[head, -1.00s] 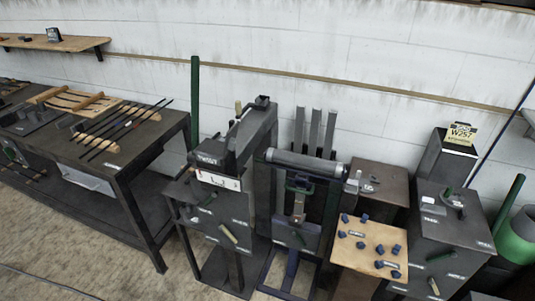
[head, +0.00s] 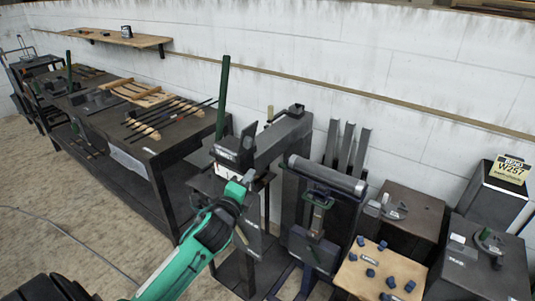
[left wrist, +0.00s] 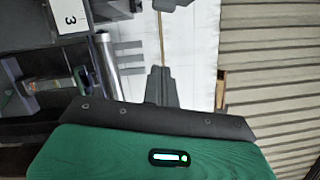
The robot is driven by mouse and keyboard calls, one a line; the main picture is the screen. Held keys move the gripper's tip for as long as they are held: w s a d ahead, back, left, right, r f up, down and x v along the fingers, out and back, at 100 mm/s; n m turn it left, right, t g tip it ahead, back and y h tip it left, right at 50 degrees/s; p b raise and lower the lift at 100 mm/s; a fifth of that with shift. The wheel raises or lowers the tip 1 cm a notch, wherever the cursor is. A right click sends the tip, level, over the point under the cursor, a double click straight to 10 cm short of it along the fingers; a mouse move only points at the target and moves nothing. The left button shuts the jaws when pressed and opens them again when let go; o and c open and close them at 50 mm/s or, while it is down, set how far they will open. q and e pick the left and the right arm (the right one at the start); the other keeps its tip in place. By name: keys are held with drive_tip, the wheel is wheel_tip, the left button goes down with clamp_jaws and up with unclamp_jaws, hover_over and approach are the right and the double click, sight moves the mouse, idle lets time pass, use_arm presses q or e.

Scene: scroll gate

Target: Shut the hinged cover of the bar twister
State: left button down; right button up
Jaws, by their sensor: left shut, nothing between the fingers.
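The bar twister appears to be the dark machine (head: 295,148) in the middle of the head view, with a long dark arm-like body and a labelled dark head. The labelled dark plate (head: 228,154) at its left end stands raised and looks like the cover; its hinge is not clear. My left gripper (head: 247,177) is shut and empty, just in front of and below that plate. I cannot tell whether it touches the machine. In the left wrist view the shut fingers (left wrist: 160,86) point towards the pale wall. My right gripper is not in view.
A workbench (head: 160,160) with bars and wooden-handled tools stands left. A grey roller machine (head: 327,175) is close on the right. A wooden board (head: 362,280) holds several blue blocks. A tall green post (head: 222,100) stands behind. The floor at lower left is open.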

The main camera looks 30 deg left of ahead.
sight(251, 139)
use_arm(q)
drive_tip(key=w+a+r+p, duration=0.1)
drive_tip(key=w+a+p, duration=0.4)
drive_tip(key=w, duration=0.5)
drive_tip(key=shift+a+r, duration=0.25)
drive_tip(key=shift+a, duration=0.05)
